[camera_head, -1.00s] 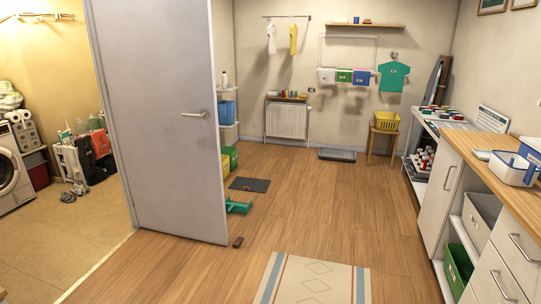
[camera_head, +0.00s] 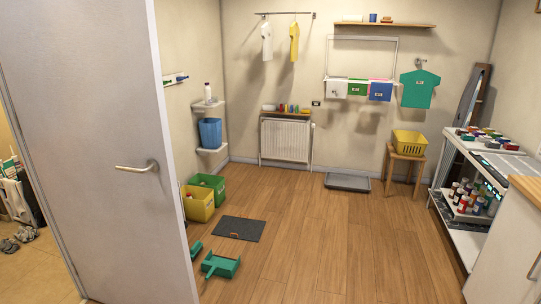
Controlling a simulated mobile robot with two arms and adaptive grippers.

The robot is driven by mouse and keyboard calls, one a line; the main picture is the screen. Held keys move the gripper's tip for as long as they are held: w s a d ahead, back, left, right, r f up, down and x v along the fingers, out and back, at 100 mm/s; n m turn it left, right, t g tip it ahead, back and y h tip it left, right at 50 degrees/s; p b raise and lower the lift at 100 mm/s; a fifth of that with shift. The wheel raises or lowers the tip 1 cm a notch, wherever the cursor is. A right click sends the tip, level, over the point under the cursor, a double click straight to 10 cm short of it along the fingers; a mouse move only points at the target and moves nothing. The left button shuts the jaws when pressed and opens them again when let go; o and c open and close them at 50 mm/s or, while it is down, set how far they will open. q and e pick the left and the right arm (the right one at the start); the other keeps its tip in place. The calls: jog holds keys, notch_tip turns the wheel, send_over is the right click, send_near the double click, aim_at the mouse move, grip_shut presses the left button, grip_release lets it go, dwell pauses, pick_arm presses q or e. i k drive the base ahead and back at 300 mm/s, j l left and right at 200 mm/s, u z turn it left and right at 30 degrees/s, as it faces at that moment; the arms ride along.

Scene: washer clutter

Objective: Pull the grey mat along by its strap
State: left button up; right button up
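The dark grey mat (camera_head: 252,228) lies flat on the wooden floor, left of the middle of the head view. A small brown piece, which may be its strap (camera_head: 234,235), shows near its front edge; it is too small to make out clearly. Neither of my grippers is in view, and nothing is seen touching the mat.
A grey door (camera_head: 90,130) stands open at the left. Green dustpan-like pieces (camera_head: 221,265) lie in front of the mat. A yellow bin (camera_head: 198,204) and green bin (camera_head: 208,184) stand left of it. Floor to the right is clear up to the shelf unit (camera_head: 465,225).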

aim_at(247, 229)
jog(key=i, duration=2.7)
jog(key=i+u, duration=0.15)
jog(key=i, duration=0.4)
jog(key=i+l+u, duration=0.15)
jog(key=i, duration=0.35)
jog(key=i+l+u, duration=0.15)
jog(key=i, duration=0.4)
jog(key=i+l+u, duration=0.4)
jog(key=i+j, duration=0.05)
jog(key=i, duration=0.05)
